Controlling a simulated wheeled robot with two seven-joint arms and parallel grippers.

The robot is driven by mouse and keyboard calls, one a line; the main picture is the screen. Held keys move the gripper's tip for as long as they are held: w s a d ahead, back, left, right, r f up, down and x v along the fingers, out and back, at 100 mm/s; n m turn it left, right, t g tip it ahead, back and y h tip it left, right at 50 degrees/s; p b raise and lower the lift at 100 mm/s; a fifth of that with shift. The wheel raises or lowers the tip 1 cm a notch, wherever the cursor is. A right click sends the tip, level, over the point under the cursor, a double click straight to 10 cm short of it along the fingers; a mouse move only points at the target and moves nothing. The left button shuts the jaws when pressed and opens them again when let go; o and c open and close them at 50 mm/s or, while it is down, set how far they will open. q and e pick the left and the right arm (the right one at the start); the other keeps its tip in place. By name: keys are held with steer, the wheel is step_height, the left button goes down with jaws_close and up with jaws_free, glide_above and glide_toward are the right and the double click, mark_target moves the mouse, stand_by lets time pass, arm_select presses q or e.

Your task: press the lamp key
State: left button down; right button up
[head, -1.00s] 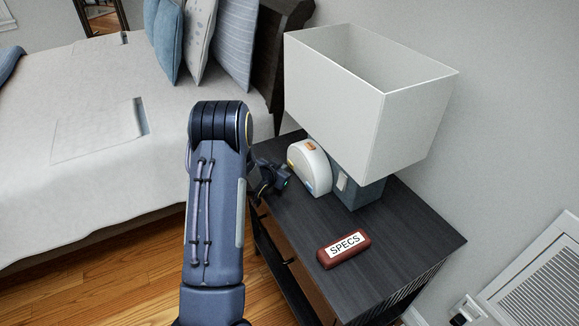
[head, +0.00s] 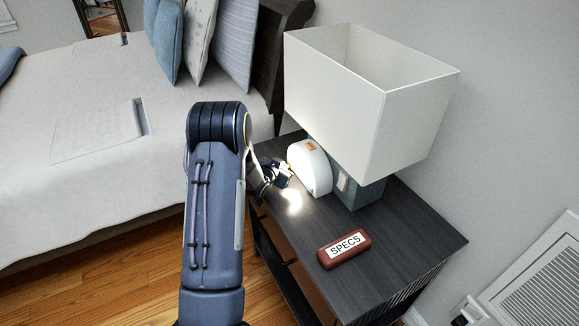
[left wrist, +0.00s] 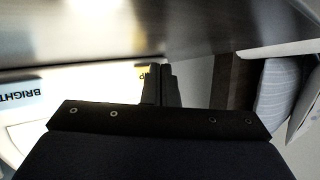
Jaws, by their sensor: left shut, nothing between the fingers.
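A white rounded device (head: 312,168) stands on the nightstand, with an orange key on its top. Its front is washed out by bright light in the head view. In the left wrist view a blue key (left wrist: 20,90) reads "BRIGHT" upside down, and a yellow key (left wrist: 147,72) with a mostly hidden label lies by my fingertips. My left gripper (head: 285,172) is shut and empty, close in front of the device. Its fingers (left wrist: 160,84) overlap the yellow key's edge; I cannot tell whether they touch it. My right gripper is not in view.
A lamp with a large white shade (head: 365,95) and blue-grey base (head: 362,192) stands just right of the device. A brown "SPECS" case (head: 343,250) lies nearer on the dark nightstand (head: 405,235). The bed (head: 90,180) is at left.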

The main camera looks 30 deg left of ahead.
arm_select(q)
steer(key=shift+s+a, duration=0.2)
steer(key=shift+s, duration=0.15)
steer(key=shift+s, duration=0.15)
steer(key=shift+s+a, duration=0.45)
steer(key=shift+s, duration=0.4)
steer(key=shift+s+a, duration=0.5)
steer(key=shift+s, duration=0.4)
steer(key=shift+s+a, duration=0.45)
steer(key=shift+s, duration=0.4)
